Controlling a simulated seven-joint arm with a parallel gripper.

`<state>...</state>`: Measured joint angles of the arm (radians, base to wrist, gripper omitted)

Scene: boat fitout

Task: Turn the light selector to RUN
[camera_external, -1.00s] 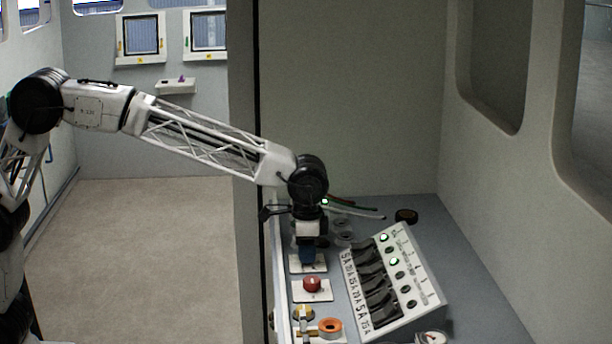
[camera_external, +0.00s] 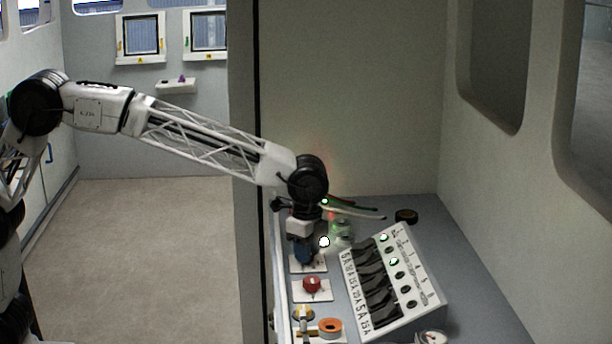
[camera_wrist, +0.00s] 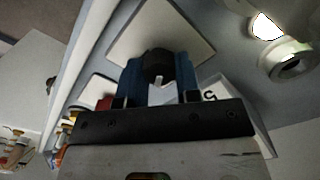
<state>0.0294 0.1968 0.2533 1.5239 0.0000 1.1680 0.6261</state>
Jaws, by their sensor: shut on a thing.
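The light selector shows in the wrist view as a dark knob (camera_wrist: 157,62) on a square white plate (camera_wrist: 190,36). My gripper (camera_wrist: 158,78) has its two blue fingers shut on this knob from either side. In the external view my gripper (camera_external: 304,254) points down at the far end of the row of plates, and hides the knob there; the edge of the white plate (camera_external: 322,265) shows beneath it. A white lamp (camera_external: 324,241) beside the gripper is lit, and it also glows in the wrist view (camera_wrist: 265,27). I cannot read any RUN marking.
A red knob (camera_external: 312,284) on its own plate sits just in front. A sloped switch panel (camera_external: 415,285) with black switches stands to the right. Red, green and white cables (camera_external: 355,211) lie behind the gripper.

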